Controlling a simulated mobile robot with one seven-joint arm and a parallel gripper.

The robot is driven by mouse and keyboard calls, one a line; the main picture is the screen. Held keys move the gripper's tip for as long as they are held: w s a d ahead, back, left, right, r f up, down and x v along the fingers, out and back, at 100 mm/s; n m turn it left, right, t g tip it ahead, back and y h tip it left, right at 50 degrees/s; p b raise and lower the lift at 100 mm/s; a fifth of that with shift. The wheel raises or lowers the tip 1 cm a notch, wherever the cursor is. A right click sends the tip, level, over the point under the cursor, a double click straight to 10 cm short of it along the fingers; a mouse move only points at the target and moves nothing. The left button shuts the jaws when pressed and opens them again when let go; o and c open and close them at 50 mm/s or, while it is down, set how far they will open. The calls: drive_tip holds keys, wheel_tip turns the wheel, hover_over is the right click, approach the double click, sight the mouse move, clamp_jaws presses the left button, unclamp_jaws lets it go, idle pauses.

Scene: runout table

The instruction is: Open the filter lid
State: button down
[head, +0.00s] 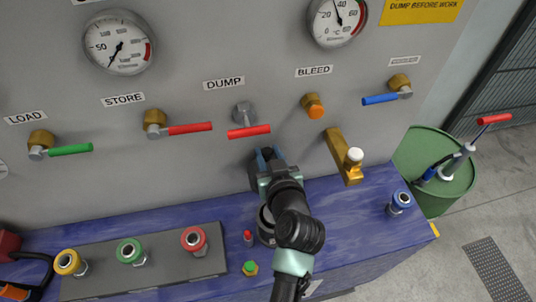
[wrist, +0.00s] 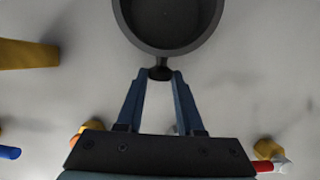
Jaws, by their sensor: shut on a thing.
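My gripper (head: 265,157) is in front of the wall panel, below the DUMP valve. In the wrist view my gripper (wrist: 160,78) has its two blue fingers closed at the tips on a small dark tab. The tab joins the rim of a dark round, hollow piece, which looks like the filter lid (wrist: 168,45). The lid's hollow side faces the wrist camera, and the top frame edge cuts it off. A grey cylindrical body, likely the filter housing (head: 265,225), shows partly behind my arm on the blue bench.
A brass spout (head: 343,157) stands right of my gripper. The red DUMP lever (head: 249,132) is just above it. A red-topped piece (head: 248,237) and a green button (head: 250,268) are left of my arm. A green drum (head: 418,150) stands at right.

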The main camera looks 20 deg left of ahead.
drive_tip(key=shift+s+d+f+t+b, duration=0.3)
drive_tip(key=shift+s+b, duration=0.1)
drive_tip(key=shift+b, duration=0.6)
drive_tip(key=shift+v, duration=0.75)
drive_tip(key=c, duration=0.8)
unclamp_jaws()
drive_tip(key=shift+o, duration=1.3)
drive_tip(key=shift+r, duration=0.1)
